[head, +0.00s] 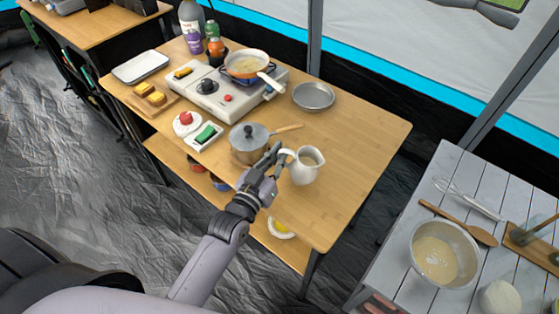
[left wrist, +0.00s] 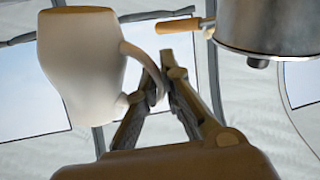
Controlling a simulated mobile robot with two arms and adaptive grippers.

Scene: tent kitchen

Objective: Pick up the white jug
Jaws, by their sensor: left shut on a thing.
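The white jug (head: 304,167) is near the front right part of the wooden table in the head view, with its handle toward the left. My left gripper (head: 277,160) reaches it from the front left and is shut on the jug's handle. I cannot tell whether the jug's base touches the tabletop. My right gripper is in neither view.
A lidded pot (head: 250,143) with a wooden handle stands close left of my left gripper. Behind are a stove (head: 218,97) with a pan (head: 246,65) and a metal plate (head: 313,96). The table's right side (head: 362,135) is clear. A grey table with a bowl (head: 446,252) stands at right.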

